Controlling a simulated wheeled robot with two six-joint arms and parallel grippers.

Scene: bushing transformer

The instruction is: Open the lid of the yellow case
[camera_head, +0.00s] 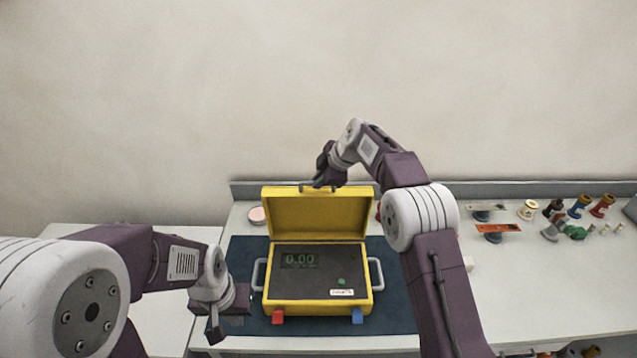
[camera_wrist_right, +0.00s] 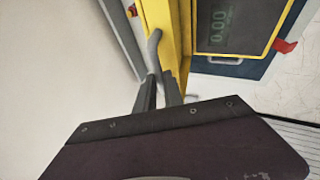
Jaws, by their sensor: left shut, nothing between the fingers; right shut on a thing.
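The yellow case (camera_head: 318,303) stands on a dark blue mat with its lid (camera_head: 318,213) raised upright behind the dark panel. The panel (camera_head: 320,268) shows a display reading 0.00. My right gripper (camera_head: 322,184) is at the lid's top edge, shut on the lid's handle; in the right wrist view the grey handle (camera_wrist_right: 153,50) runs into the fingers (camera_wrist_right: 160,88) beside the yellow lid edge (camera_wrist_right: 168,35). My left gripper (camera_head: 226,318) is shut and empty, low beside the case's left side. The exact finger contact on the handle is partly hidden.
The blue mat (camera_head: 395,310) lies under the case. A round pale dish (camera_head: 257,215) sits behind left. Orange and grey brackets (camera_head: 497,228) and several small bushings (camera_head: 580,207) stand at the right. A low grey ledge runs along the back wall.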

